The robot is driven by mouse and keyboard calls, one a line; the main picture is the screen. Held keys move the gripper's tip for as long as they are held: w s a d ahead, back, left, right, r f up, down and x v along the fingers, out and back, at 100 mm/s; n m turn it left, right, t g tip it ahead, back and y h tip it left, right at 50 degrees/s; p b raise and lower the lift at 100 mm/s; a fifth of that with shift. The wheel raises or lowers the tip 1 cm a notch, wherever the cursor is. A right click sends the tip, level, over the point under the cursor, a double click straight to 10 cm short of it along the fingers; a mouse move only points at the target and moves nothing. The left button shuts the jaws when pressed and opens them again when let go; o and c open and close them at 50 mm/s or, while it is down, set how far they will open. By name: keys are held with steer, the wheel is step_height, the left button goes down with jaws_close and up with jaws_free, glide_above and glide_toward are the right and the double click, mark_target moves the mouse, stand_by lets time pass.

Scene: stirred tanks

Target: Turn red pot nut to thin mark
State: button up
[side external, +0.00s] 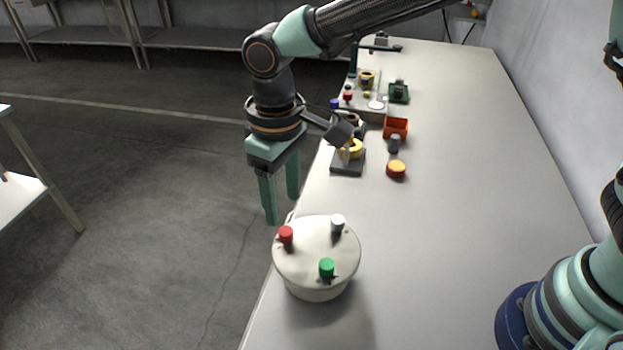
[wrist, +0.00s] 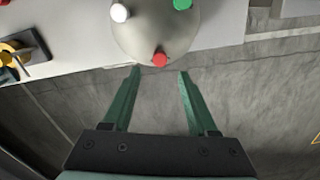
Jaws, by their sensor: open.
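The white round pot (side external: 316,252) stands near the table's left edge in the side view. Its lid carries a red nut (side external: 286,234), a white nut (side external: 338,223) and a green nut (side external: 327,267). In the wrist view the red nut (wrist: 160,59) lies just beyond the fingertips, centred between them. The white nut (wrist: 120,13) and green nut (wrist: 182,4) are farther up. My gripper (side external: 282,209) points down with its two green fingers apart, empty, above and behind the pot in the side view. It also shows in the wrist view (wrist: 160,72). I cannot make out a thin mark.
Behind the pot on the table (side external: 450,190) are a dark block with a yellow ring (side external: 348,161), a red and yellow button (side external: 396,169), and an orange box (side external: 396,128). The table's right side is mostly clear.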

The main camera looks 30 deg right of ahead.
mark_target(288, 229)
step_height(288, 229, up, 6)
steer(key=shift+f, duration=0.15)
stand_by(0.3)
steer(key=d+r+m+t+y, duration=0.1)
steer(key=d+r+m, duration=0.15)
steer(key=d, duration=0.55)
steer(key=d+r+m+t, duration=0.1)
steer(key=d+r+t, duration=0.15)
steer(key=d, duration=0.65)
steer(key=s+d+m+t, duration=0.1)
steer(key=s+d, duration=0.2)
steer(key=d, duration=0.2)
steer(key=s+d+f+m+t+h, duration=0.1)
steer(key=s+d, duration=0.3)
steer(key=d, duration=0.2)
steer(key=shift+d, duration=0.3)
steer(key=shift+m, duration=0.25)
